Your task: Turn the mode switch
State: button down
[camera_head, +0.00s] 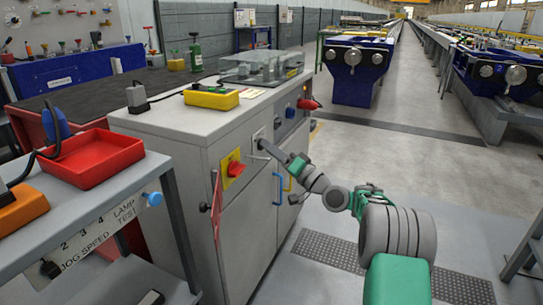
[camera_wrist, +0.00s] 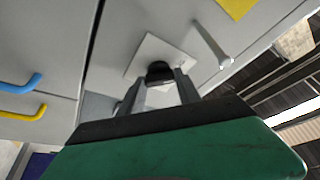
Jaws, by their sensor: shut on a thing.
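The mode switch is a small black knob (camera_wrist: 159,70) on a square white plate (camera_wrist: 146,50) on the grey cabinet front. In the head view its plate (camera_head: 257,134) sits on the cabinet's front face, with the knob mostly hidden by my fingers. My gripper (camera_wrist: 160,80) is at the plate with one finger on each side of the knob, shut on it. In the head view my gripper (camera_head: 265,145) reaches the cabinet from the right.
A silver lever (camera_wrist: 212,43) sticks out close beside the plate. A red rotary switch (camera_head: 236,169) on a yellow plate is to the left. Blue (camera_head: 277,189) and yellow (camera_head: 289,182) door handles are below. A red knob (camera_head: 308,104) protrudes farther right. The floor (camera_head: 370,150) right of the cabinet is open.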

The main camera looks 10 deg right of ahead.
dwell(0.3)
jog(key=c, duration=0.8)
grip_release()
jog(key=shift+c, duration=0.2)
jog(key=b+v, duration=0.3)
jog(key=v, duration=0.4)
jog(key=shift+s+d, duration=0.2)
jog(key=shift+s, duration=0.15)
jog(key=shift+a+f, duration=0.1)
